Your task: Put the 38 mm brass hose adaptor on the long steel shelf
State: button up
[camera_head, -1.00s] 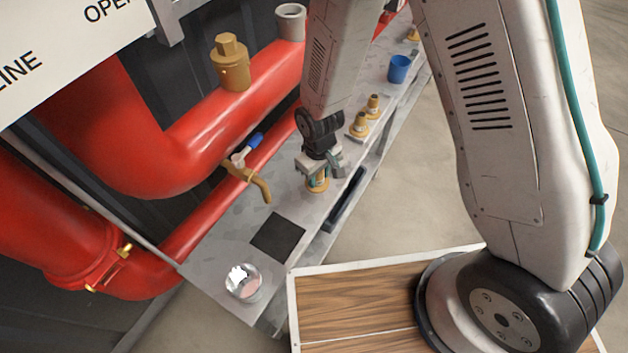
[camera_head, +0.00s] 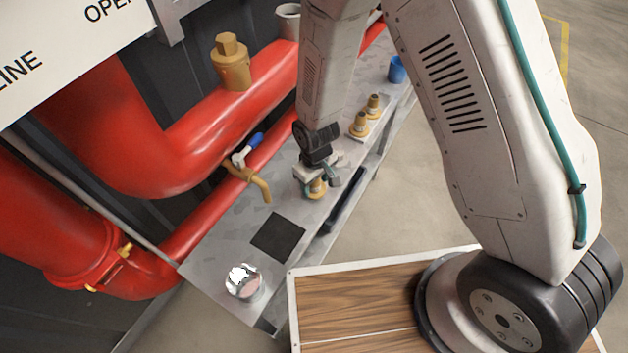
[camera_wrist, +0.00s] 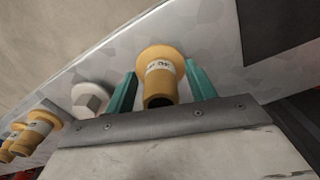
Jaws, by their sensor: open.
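A brass adaptor (camera_wrist: 160,72) with a white label stands on the grey steel shelf (camera_wrist: 205,30); the label is too small to read. In the wrist view my gripper (camera_wrist: 162,88) is open, with one green finger on each side of the adaptor and small gaps showing. In the head view my gripper (camera_head: 318,178) is low over the shelf (camera_head: 212,246), and the same adaptor (camera_head: 317,189) is partly hidden by it. Two more brass adaptors (camera_head: 359,126) (camera_head: 374,104) stand farther back on a light plate; similar ones (camera_wrist: 38,128) show at the wrist view's left.
A pale hexagonal fitting (camera_wrist: 90,97) stands close beside one finger. A black mat (camera_head: 278,237) and a shiny tin (camera_head: 243,281) are at the shelf's near end. A brass tap (camera_head: 256,182) and red pipes (camera_head: 185,150) flank the shelf. A blue cup (camera_head: 397,70) stands farther back.

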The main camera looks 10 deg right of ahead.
notch_tip(320, 180, up, 12)
jog(key=shift+r, duration=0.2)
dwell(0.4)
jog(key=s+d+r+m, duration=0.2)
jog(key=d+r, duration=0.4)
jog(key=r, duration=0.4)
jog(key=s+d+r+m, duration=0.2)
jog(key=d+r, duration=0.4)
jog(key=r, duration=0.4)
jog(key=s+d+r+m, duration=0.1)
jog(key=s+d+r, duration=0.3)
jog(key=s, duration=0.3)
jog(key=s+d+r+m+t, duration=0.1)
jog(key=s+d+r, duration=0.3)
jog(key=s, duration=0.4)
jog(key=shift+s+d+r+m, duration=0.3)
jog(key=shift+r+m, duration=0.4)
jog(key=shift+r, duration=0.15)
